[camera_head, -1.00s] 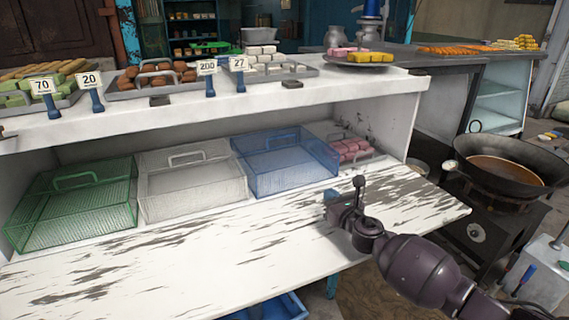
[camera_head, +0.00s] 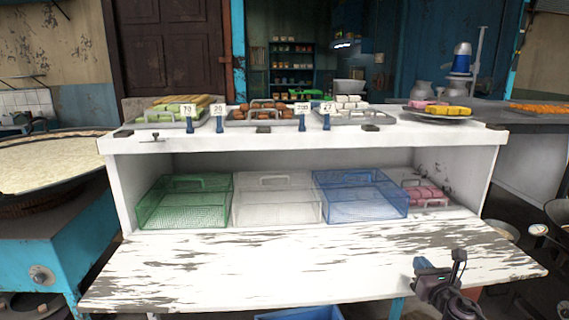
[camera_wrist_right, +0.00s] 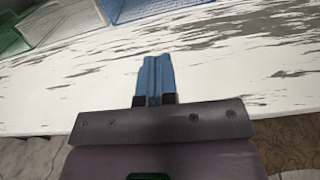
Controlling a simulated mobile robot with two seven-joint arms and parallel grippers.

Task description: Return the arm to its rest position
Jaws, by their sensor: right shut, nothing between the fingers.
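My right gripper (camera_head: 424,264) is at the lower right of the head view, in front of the counter's worn white front shelf (camera_head: 250,265). In the right wrist view its blue fingers (camera_wrist_right: 154,80) are pressed together with nothing between them. The white shelf edge lies beyond and below them. My left gripper is not in either view.
On the lower shelf stand a green basket (camera_head: 185,202), a white basket (camera_head: 277,200), a blue basket (camera_head: 360,195) and a tray of pink sweets (camera_head: 425,194). A large milk pan (camera_head: 50,165) stands at left. A dark wok (camera_head: 558,212) is at the right edge.

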